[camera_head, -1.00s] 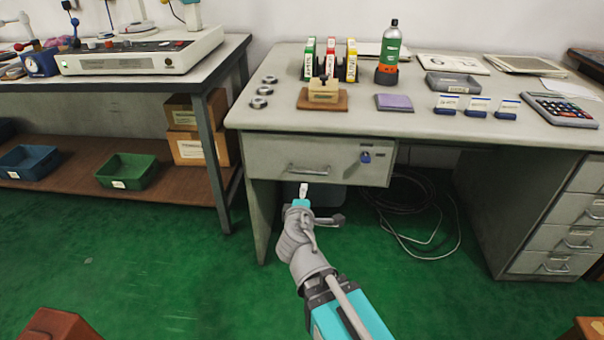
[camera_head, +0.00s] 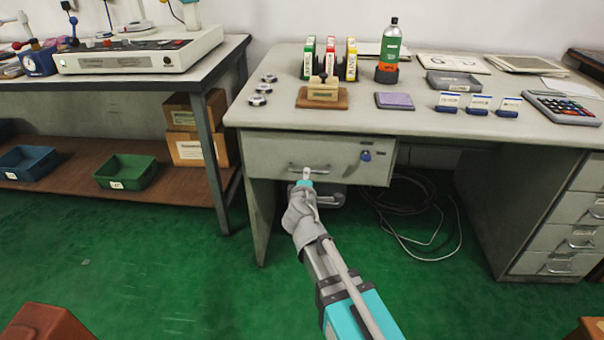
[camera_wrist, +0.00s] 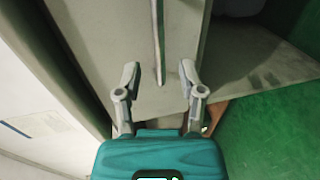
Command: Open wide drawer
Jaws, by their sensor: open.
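The wide grey drawer (camera_head: 270,158) sits under the left part of the desk top and looks shut. Its thin bar handle (camera_head: 323,168) is on the front, and a blue padlock-like tag (camera_head: 366,155) hangs to the right. My gripper (camera_head: 306,174) is at the handle, partly covering it. In the wrist view, the drawer front (camera_wrist: 182,28) fills the upper middle, and the handle (camera_wrist: 158,40) runs down between my open fingers (camera_wrist: 158,72). The fingers stand either side of the handle's line; I cannot tell whether they touch it.
The desk top (camera_head: 420,120) holds rings (camera_head: 261,88), a stamp on a wooden base (camera_head: 322,97), a bottle (camera_head: 388,50) and a calculator (camera_head: 563,108). A bin stands under the drawer, and cables (camera_head: 410,215) lie right of it.

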